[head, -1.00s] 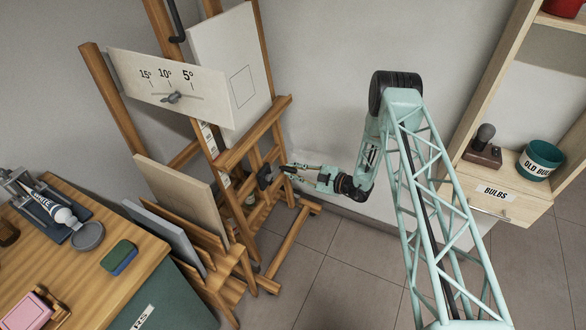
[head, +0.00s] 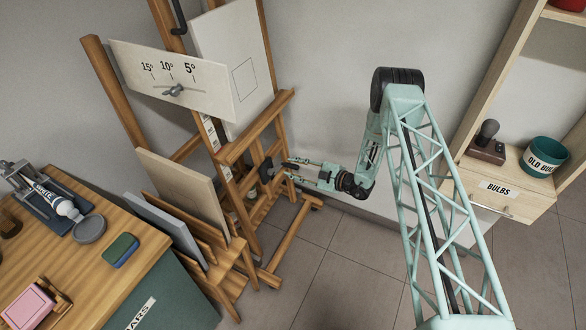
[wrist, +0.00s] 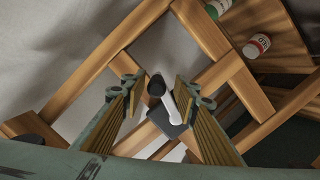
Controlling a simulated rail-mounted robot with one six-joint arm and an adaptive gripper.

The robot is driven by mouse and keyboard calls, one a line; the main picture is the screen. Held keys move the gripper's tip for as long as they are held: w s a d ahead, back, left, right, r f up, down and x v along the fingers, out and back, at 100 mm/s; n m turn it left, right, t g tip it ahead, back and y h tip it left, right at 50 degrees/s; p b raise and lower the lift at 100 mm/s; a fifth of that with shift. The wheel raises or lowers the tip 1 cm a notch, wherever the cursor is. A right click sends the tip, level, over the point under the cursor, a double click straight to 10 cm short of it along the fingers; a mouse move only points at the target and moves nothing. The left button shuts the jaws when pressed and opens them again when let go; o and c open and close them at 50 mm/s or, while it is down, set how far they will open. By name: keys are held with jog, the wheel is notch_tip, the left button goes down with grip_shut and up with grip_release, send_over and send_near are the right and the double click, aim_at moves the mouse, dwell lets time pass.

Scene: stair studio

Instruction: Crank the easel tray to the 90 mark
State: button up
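The easel (head: 105,90) stands at left of centre with its wooden tray (head: 255,127) across the front. A pale scale strip (head: 211,133) runs up its mast; its marks are too small to read. The crank's dark housing (head: 266,168) sits low on the easel. In the wrist view the crank shows a silver arm (wrist: 168,104) and a black knob (wrist: 156,86). My gripper (head: 287,170) is at the crank. In the wrist view my gripper (wrist: 158,92) is open, with the knob between its fingertips and a gap visible on each side.
A tilt board (head: 172,80) and a canvas (head: 228,60) are above the tray. Canvases in a wooden rack (head: 225,262) stand left of the crank. A desk (head: 115,285) is at left, a bulb shelf (head: 508,195) at right. Floor between is clear.

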jog(key=shift+w+d, duration=0.1)
jog(key=shift+d, duration=0.1)
jog(key=shift+d, duration=0.15)
jog(key=shift+s+d+r, duration=0.2)
jog(key=shift+s+d, duration=0.15)
jog(key=shift+d, duration=0.1)
jog(key=v, duration=1)
jog(key=shift+s, duration=0.3)
jog(key=shift+d, duration=0.1)
